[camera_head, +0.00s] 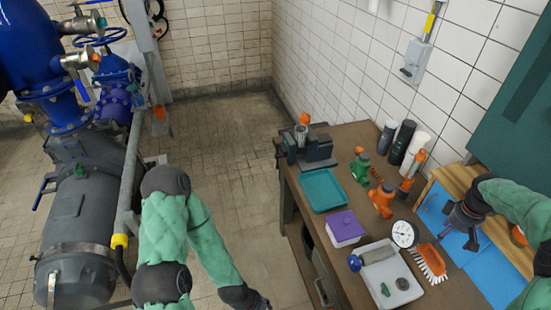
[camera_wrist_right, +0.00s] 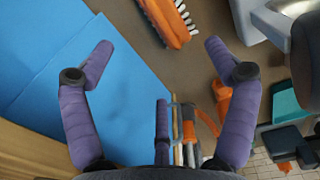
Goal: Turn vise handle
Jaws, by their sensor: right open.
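The grey vise (camera_head: 308,150) stands at the far left end of the workbench, with an orange part (camera_head: 305,118) on top. I cannot make out its handle clearly. The vise also shows at the lower right of the right wrist view (camera_wrist_right: 283,138), partly cut by the edge. My right gripper (camera_head: 461,224) is open and empty at the right end of the bench, far from the vise. Its purple fingers spread apart in the right wrist view (camera_wrist_right: 158,46), above a blue mat and an orange brush. My left arm ends in a black wrist at the bottom edge; its fingers are out of frame.
The workbench (camera_head: 340,135) holds a teal tray (camera_head: 323,191), a purple-lidded box (camera_head: 345,227), green and orange fittings, a gauge (camera_head: 404,233), a white tray (camera_head: 408,290), an orange brush (camera_head: 430,262) and a blue mat (camera_head: 440,220). Cylinders stand by the wall.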

